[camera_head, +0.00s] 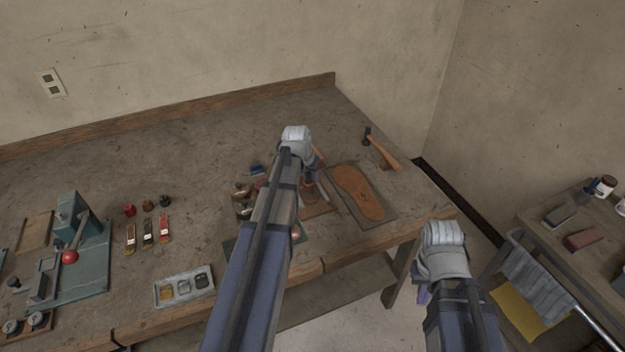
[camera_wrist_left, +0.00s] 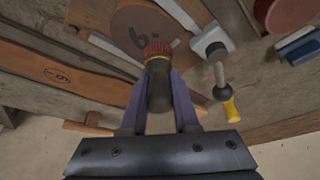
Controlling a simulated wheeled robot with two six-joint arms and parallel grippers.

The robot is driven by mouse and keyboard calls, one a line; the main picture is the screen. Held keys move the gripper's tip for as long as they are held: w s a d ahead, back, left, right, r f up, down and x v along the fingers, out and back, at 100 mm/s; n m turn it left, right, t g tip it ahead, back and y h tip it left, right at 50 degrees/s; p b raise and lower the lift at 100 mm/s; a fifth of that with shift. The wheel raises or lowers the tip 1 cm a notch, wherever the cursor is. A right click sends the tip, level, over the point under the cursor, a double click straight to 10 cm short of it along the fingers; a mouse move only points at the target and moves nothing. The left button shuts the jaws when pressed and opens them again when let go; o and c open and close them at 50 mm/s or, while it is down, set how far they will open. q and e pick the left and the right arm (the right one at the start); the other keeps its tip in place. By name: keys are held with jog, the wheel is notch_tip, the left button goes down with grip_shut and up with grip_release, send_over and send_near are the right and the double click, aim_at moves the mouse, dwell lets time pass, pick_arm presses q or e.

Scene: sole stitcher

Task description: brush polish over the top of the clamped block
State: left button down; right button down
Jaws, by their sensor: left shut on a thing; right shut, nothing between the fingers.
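My left gripper (camera_head: 313,178) is low over the bench, right of centre. In the left wrist view its two fingers (camera_wrist_left: 158,88) are shut on a dark round handle, seemingly the brush (camera_wrist_left: 158,75), with a yellow band and a red ribbed end. The red end points away from the wrist, over a brown piece marked 6 (camera_wrist_left: 142,28). Whether they touch I cannot tell. I cannot make out which thing is the clamped block; my left arm covers part of the bench. My right gripper (camera_head: 423,294) is off the bench's front right edge, shut and empty.
A sole-shaped brown piece (camera_head: 358,190) lies on a dark mat right of my left gripper, with a hammer (camera_head: 382,152) behind. A side table (camera_head: 570,240) is right.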

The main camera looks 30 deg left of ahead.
pick_arm(q)
jog(key=shift+w+a, duration=0.2)
jog(key=shift+f, duration=0.1)
jog(key=shift+s, duration=0.1)
jog(key=shift+s+d, duration=1.15)
jog(key=shift+d, duration=0.15)
jog(key=shift+d, duration=0.1)
jog(key=shift+s+d, duration=1.15)
jog(key=shift+d, duration=0.05)
